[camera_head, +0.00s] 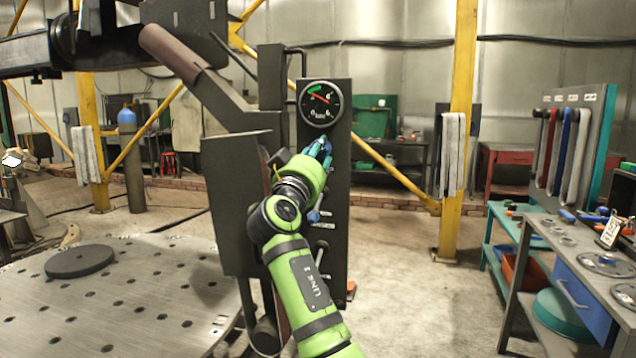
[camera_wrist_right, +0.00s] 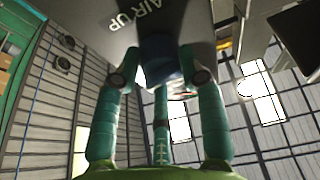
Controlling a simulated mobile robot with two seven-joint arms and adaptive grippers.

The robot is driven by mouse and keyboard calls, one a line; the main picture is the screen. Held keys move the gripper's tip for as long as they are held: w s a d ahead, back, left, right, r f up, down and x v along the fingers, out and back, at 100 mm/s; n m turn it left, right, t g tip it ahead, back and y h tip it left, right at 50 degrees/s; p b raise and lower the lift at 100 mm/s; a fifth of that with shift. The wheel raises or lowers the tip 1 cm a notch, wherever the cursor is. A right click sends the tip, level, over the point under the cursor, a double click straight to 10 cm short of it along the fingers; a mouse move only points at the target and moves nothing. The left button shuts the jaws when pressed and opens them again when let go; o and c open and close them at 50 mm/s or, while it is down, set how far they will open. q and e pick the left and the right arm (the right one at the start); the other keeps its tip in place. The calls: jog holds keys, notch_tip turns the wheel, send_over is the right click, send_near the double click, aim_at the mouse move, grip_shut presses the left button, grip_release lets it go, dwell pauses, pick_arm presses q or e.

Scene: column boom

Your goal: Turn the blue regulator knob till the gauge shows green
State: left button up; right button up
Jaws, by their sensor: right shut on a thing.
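The round black gauge (camera_head: 320,103) sits at the top of a dark upright panel (camera_head: 338,185). It has a green band at its upper left, and its red needle points up and left, close to that band; I cannot tell exactly whether the tip is inside it. My right gripper (camera_head: 320,150) is just below the gauge, its teal fingers shut around the blue knob. The knob (camera_wrist_right: 158,54) shows in the right wrist view between the fingertips, under a panel marked "AIR UP". In the head view the fingers mostly hide it. My left gripper is not in view.
A blue-tipped part (camera_head: 313,216) and several pale levers sit lower on the panel. A round perforated table (camera_head: 130,295) stands at left. A workbench (camera_head: 560,245) and tool rack (camera_head: 590,120) stand at right.

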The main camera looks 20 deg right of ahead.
pick_arm(q)
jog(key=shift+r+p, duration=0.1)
jog(key=shift+p, duration=0.45)
pick_arm(e)
jog(key=shift+w+a+r+m+g+h, duration=0.15)
jog(key=shift+m+g+h, duration=0.35)
jog(key=shift+m, duration=1.1)
jog(key=shift+s+r+m+g+h, duration=0.15)
jog(key=shift+m+g+h, duration=0.3)
jog(key=shift+m, duration=1.15)
jog(key=shift+w+a+r+m+g+h, duration=0.1)
jog(key=shift+r+m+g+h, duration=0.35)
jog(key=shift+m, duration=1.15)
jog(key=shift+f, duration=0.2)
jog(key=o, duration=1.1)
jog(key=shift+f, duration=0.2)
jog(key=shift+f, duration=0.1)
